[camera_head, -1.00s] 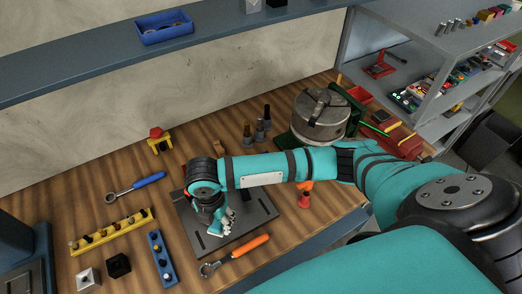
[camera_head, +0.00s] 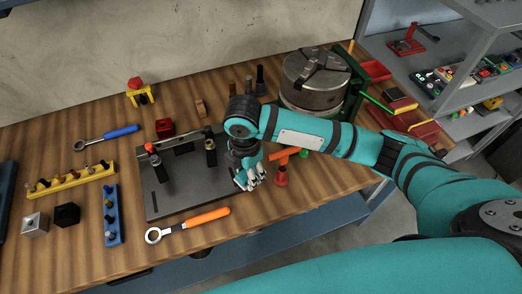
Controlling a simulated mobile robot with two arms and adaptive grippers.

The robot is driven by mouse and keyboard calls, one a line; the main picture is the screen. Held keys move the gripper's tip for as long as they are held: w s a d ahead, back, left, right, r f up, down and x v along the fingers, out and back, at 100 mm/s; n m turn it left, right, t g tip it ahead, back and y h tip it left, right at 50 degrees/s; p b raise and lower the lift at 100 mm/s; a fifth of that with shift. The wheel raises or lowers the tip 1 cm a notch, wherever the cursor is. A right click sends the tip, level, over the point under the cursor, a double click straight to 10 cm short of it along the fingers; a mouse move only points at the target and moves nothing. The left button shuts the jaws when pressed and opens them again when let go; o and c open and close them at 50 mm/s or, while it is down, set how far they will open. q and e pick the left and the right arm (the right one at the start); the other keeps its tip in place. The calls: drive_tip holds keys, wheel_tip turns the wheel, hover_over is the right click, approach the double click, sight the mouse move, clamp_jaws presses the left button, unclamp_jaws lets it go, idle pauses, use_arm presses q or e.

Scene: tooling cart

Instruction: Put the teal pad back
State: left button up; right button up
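My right arm reaches in from the right, and its gripper (camera_head: 250,182) points down at the right edge of a dark grey fixture plate (camera_head: 195,190). The gripper is small and seen from above, so I cannot tell whether its fingers are open or hold anything. The plate carries two upright black clamps, the left one (camera_head: 153,158) with a red tip and the right one (camera_head: 211,154) with a pale tip. I cannot make out a separate teal pad; the teal I see is my own arm. My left gripper is out of view.
An orange-handled wrench (camera_head: 190,224) lies in front of the plate. A red and orange clamp (camera_head: 281,174) stands right of the gripper. A blue strip (camera_head: 114,215), a yellow strip (camera_head: 70,181) and a red block (camera_head: 165,128) lie left and behind. A round metal chuck (camera_head: 314,85) stands at back right.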

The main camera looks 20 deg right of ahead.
drive_tip(key=w+d, duration=0.1)
drive_tip(key=w, duration=0.1)
drive_tip(key=w+d+p, duration=0.1)
drive_tip(key=w+d, duration=0.1)
drive_tip(key=shift+w+f, duration=0.1)
drive_tip(key=shift+w+d+f, duration=0.2)
drive_tip(key=shift+w+d, duration=0.7)
drive_tip(key=shift+w, duration=0.3)
drive_tip(key=shift+w+d+f+p, duration=0.1)
drive_tip(key=shift+w+p, duration=0.2)
drive_tip(key=shift+w+d, duration=0.2)
drive_tip(key=shift+w, duration=0.1)
drive_tip(key=shift+f+p, duration=0.35)
drive_tip(key=shift+p, duration=0.05)
wheel_tip(320, 180, down, 2)
drive_tip(key=shift+w+d+f+p, duration=0.1)
drive_tip(key=shift+f+p, duration=0.1)
drive_tip(key=shift+p, duration=0.2)
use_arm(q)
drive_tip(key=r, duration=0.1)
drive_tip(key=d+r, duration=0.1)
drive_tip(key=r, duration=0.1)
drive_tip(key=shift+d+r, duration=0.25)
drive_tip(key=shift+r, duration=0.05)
use_arm(e)
drive_tip(key=shift+f, duration=0.3)
